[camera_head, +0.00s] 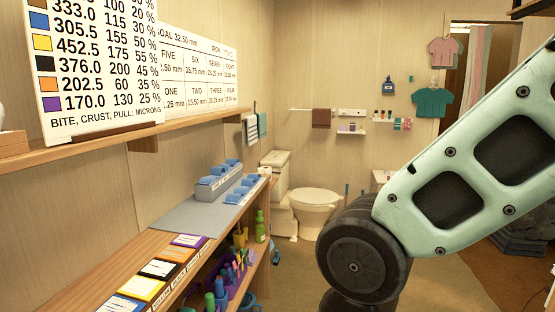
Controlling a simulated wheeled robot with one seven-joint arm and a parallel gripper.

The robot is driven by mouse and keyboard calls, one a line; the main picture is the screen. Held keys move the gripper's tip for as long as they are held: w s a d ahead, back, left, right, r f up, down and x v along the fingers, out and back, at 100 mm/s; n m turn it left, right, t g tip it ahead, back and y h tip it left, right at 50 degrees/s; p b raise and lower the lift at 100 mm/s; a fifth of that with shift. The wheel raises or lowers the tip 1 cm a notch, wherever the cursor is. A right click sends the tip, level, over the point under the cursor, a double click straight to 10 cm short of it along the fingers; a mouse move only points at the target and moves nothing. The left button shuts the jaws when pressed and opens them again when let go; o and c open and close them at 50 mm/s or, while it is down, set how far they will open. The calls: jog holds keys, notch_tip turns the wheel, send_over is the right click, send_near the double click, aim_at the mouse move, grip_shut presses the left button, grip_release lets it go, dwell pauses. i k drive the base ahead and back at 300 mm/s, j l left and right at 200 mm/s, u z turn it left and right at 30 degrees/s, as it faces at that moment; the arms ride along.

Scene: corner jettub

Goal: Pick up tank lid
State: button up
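The toilet tank (275,176) stands against the back wall, and the pale tank lid (276,159) appears to lie on top of it. The toilet bowl (315,206) is in front and to the right of the tank. A large pale green arm link of mine with a black round joint fills the right side of the view. My gripper is not visible, so its opening and its distance to the lid cannot be seen.
A wooden counter (99,273) with colored cards and a grey tray of blue items (220,182) runs along the left. Bottles (260,226) stand on the shelf below. Wall shelves (351,131) and a brown towel (321,118) hang behind the toilet. Some floor (290,268) is open before it.

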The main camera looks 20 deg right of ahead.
aim_at(276, 157)
jog(key=i+l+z, duration=0.3)
jog(key=i+z, duration=0.25)
jog(key=i, duration=0.2)
jog(key=i+l+z, duration=0.15)
jog(key=i+z, duration=0.25)
jog(key=i, duration=1.55)
jog(key=i+u, duration=0.2)
jog(key=i, duration=0.25)
jog(key=i+l+u, duration=0.25)
jog(key=i, duration=0.2)
jog(key=i+l+u, duration=0.2)
jog(key=i, duration=0.25)
jog(key=i+l+u, duration=0.25)
jog(key=i, duration=0.15)
jog(key=i+l+u, duration=0.45)
jog(key=i, duration=0.2)
jog(key=i+l+u, duration=0.45)
jog(key=i+l, duration=0.15)
jog(key=i, duration=0.15)
